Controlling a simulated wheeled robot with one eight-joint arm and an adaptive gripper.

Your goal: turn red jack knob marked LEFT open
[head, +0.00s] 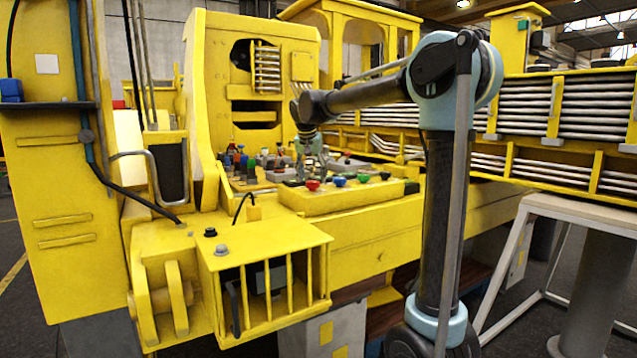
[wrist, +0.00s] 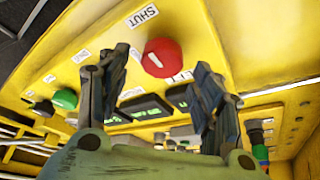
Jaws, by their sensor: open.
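The red knob (head: 312,185) is at the left end of the knob row on the yellow control box. In the wrist view the round red knob (wrist: 162,57) has a white pointer line and sits on a yellow panel. A label reading SHUT is above it; a label below it is partly hidden. My gripper (wrist: 163,62) is open, its two dark fingers on either side of the knob in the picture, with no visible grip on it. In the head view my gripper (head: 310,150) is over the panel, close to the red knob.
A blue knob (head: 339,181), a green knob (head: 363,178) and a dark knob (head: 385,175) stand right of the red one. Dark displays (wrist: 146,107) are on the panel. Several small coloured controls (head: 240,160) crowd the area behind. A yellow cage (head: 270,290) is in front.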

